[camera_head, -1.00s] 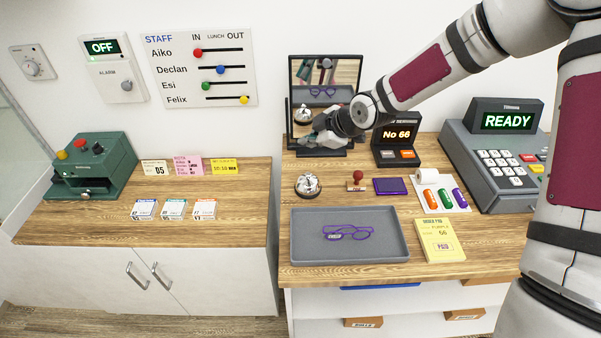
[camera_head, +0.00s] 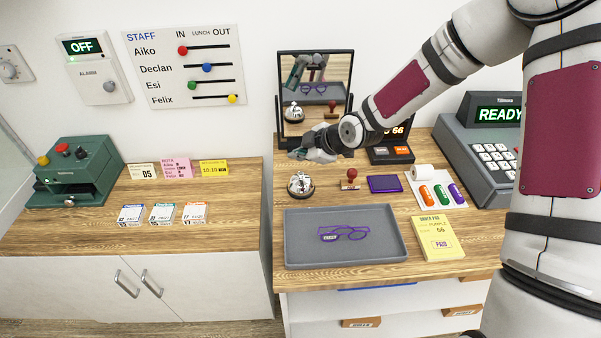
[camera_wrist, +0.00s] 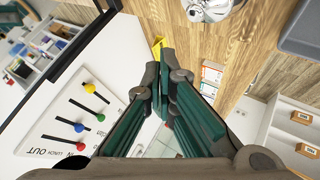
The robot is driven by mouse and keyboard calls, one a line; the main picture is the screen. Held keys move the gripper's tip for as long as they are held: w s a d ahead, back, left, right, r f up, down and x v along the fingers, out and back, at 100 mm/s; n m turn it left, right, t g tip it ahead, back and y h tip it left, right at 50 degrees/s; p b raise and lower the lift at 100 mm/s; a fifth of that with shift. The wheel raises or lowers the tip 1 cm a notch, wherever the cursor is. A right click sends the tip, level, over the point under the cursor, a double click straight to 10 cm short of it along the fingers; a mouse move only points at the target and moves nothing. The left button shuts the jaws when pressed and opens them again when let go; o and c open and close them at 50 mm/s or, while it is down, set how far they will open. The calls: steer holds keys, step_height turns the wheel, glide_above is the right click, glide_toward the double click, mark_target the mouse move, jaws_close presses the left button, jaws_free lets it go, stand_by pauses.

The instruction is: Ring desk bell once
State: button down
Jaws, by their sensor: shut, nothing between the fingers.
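The silver desk bell (camera_head: 300,185) stands on the wooden counter behind the grey tray, in front of the mirror. In the wrist view, part of the bell (camera_wrist: 212,8) shows at the top edge, cut off by the frame. My gripper (camera_head: 316,153) is in front of the mirror's lower part, above and slightly right of the bell, apart from it. In the wrist view, its green fingers (camera_wrist: 185,75) are together with nothing between them. The bell's top button is small in the head view.
A grey tray (camera_head: 290,254) holds purple glasses (camera_head: 343,233). The mirror (camera_head: 349,72) stands behind my gripper. A red-handled stamp (camera_head: 351,179), a purple ink pad (camera_head: 385,183) and a yellow snack pad (camera_head: 438,238) are to the right. A gap separates the two counters.

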mark_target(299, 175)
steer(key=shift+f+b, duration=0.45)
steer(key=shift+f, duration=1.3)
steer(key=shift+f, duration=0.1)
steer(key=shift+f, duration=0.3)
steer(key=shift+f, duration=0.45)
stand_by(0.8)
steer(key=shift+r, duration=0.9)
steer(key=shift+r+p, duration=1)
steer(key=shift+r, duration=1.5)
